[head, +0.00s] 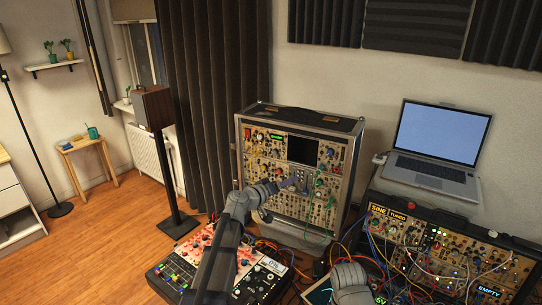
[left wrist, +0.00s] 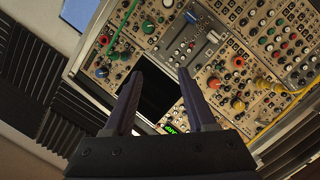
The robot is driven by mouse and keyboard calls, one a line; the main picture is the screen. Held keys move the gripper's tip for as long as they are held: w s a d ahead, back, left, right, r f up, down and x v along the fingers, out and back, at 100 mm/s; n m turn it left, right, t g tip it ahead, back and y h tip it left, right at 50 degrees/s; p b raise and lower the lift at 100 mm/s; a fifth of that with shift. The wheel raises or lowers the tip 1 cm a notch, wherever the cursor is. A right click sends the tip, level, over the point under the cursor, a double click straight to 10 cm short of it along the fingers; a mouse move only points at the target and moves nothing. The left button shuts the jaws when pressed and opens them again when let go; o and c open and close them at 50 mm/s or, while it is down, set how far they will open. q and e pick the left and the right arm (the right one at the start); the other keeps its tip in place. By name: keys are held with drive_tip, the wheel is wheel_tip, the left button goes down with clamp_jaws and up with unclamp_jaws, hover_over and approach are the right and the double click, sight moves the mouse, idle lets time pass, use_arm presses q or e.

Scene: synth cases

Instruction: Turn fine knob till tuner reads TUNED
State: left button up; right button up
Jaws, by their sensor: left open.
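The upright modular synth case (head: 238,150) stands at the middle back, its panel full of small knobs. A small green-lit readout (head: 277,137) sits at its upper left, too small to read; a green-lit readout also shows in the left wrist view (left wrist: 170,128). My left gripper (head: 290,183) is open and empty in front of the panel's middle. In the left wrist view its two fingers (left wrist: 160,75) are apart, with a black screen (left wrist: 158,92) behind them and several knobs beyond the tips. I cannot tell which knob is the fine knob.
A second synth case at the right, labelled SINE and TUNED (head: 390,213), carries many patch cables and an EMPTY label (head: 489,291). A laptop (head: 437,147) stands behind it. A drum-machine-like box (head: 176,278) lies at the front left. Green cables (head: 318,185) hang near my left gripper.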

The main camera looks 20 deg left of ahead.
sight(273, 153)
use_arm(q)
drive_tip(key=w+a+r+n+t+y, duration=0.2)
drive_tip(key=a, duration=0.3)
drive_tip(key=w+a+r+n+t+y, duration=0.1)
drive_tip(key=w+a+r+n, duration=0.1)
drive_tip(key=a, duration=0.4)
drive_tip(key=shift+x, duration=3.8)
drive_tip(key=shift+s+d, duration=0.1)
clamp_jaws()
